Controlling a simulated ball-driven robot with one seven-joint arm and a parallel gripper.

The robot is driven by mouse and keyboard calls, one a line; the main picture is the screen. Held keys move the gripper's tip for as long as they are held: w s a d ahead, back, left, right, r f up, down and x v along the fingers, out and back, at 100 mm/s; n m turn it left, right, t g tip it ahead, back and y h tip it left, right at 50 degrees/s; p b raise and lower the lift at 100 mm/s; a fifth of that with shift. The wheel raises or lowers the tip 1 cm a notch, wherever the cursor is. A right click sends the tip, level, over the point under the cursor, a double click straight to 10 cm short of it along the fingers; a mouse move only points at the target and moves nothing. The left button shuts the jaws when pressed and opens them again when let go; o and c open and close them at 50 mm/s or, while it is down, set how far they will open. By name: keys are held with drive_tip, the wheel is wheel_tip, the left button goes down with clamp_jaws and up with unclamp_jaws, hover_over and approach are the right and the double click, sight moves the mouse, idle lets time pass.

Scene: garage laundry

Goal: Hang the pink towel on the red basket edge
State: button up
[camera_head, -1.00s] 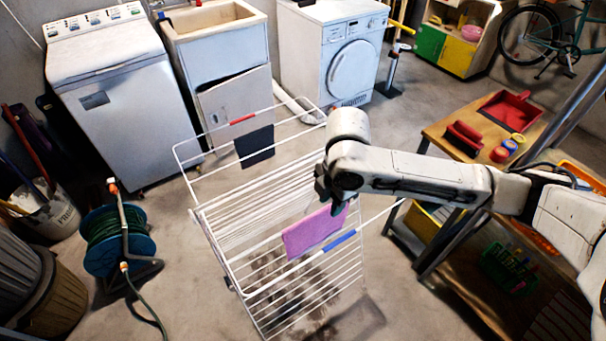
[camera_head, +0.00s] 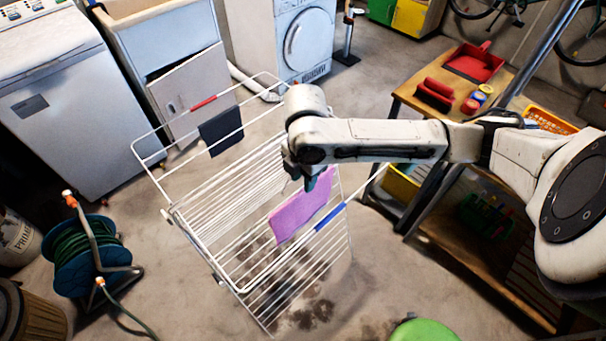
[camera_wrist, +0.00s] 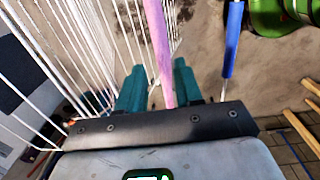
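The pink towel (camera_head: 300,208) hangs on the white drying rack (camera_head: 225,262), on its right side near a blue rail sleeve. My gripper (camera_head: 312,184) is at the towel's top edge, pointing down. In the wrist view, the towel (camera_wrist: 158,45) is a thin pink strip seen edge-on between the two teal fingers of my gripper (camera_wrist: 160,85). The fingers stand apart, with gaps on both sides of the towel. I cannot clearly pick out a red basket; an orange-red crate (camera_head: 550,120) is partly visible on the wooden bench at right.
A dark cloth (camera_head: 221,130) hangs on the rack's far part. A green object (camera_head: 423,331) lies at the front. A hose reel (camera_head: 88,255) stands left.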

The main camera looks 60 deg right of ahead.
drive_tip(key=shift+w+f+b, duration=0.1)
drive_tip(key=shift+f+b, duration=2)
drive_tip(key=shift+f, duration=1.1)
clamp_jaws()
drive_tip(key=shift+r, duration=0.15)
drive_tip(key=shift+r+p, duration=3.8)
drive_tip(key=shift+r, duration=0.6)
